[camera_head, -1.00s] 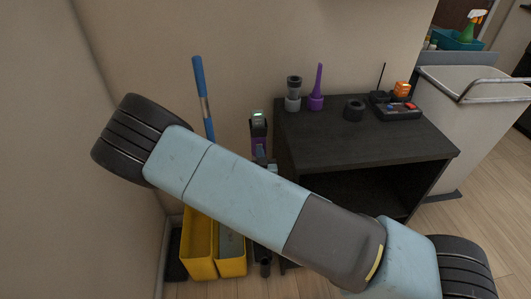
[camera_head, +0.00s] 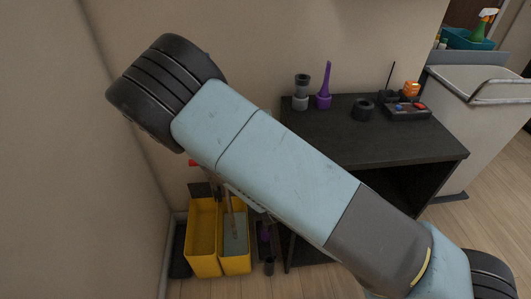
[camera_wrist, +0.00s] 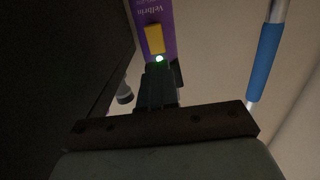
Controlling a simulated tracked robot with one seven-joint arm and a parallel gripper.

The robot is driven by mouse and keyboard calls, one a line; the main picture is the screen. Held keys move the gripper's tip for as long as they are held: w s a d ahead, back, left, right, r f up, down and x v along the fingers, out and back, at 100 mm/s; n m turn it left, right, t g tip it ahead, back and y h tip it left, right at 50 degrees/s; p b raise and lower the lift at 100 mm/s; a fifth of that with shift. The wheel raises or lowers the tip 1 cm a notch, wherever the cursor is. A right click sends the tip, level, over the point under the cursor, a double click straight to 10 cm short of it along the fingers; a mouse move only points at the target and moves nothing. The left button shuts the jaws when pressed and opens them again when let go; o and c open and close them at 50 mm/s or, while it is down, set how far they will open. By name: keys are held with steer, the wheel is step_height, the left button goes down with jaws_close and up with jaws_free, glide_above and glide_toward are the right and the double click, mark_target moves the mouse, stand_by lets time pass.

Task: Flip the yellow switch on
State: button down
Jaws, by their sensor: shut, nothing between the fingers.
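The yellow switch (camera_wrist: 154,39) sits on a purple upright device (camera_wrist: 146,10) with white lettering that reads upside down in the wrist view. A small greenish-white light (camera_wrist: 159,59) glows just below the switch there. My gripper (camera_wrist: 158,70) is shut and empty, its fingertips close under the light and the switch. I cannot tell whether the fingertips touch the device. In the head view my arm hides the gripper, the switch and the device's upper part; only a low purple part (camera_head: 266,234) shows.
A blue-gripped pole (camera_wrist: 266,60) stands right of the device in the wrist view. Yellow buckets (camera_head: 203,238) stand low against the wall.

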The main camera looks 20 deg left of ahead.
steer(key=r+v, duration=0.1)
steer(key=v, duration=0.8)
steer(key=shift+s, duration=0.1)
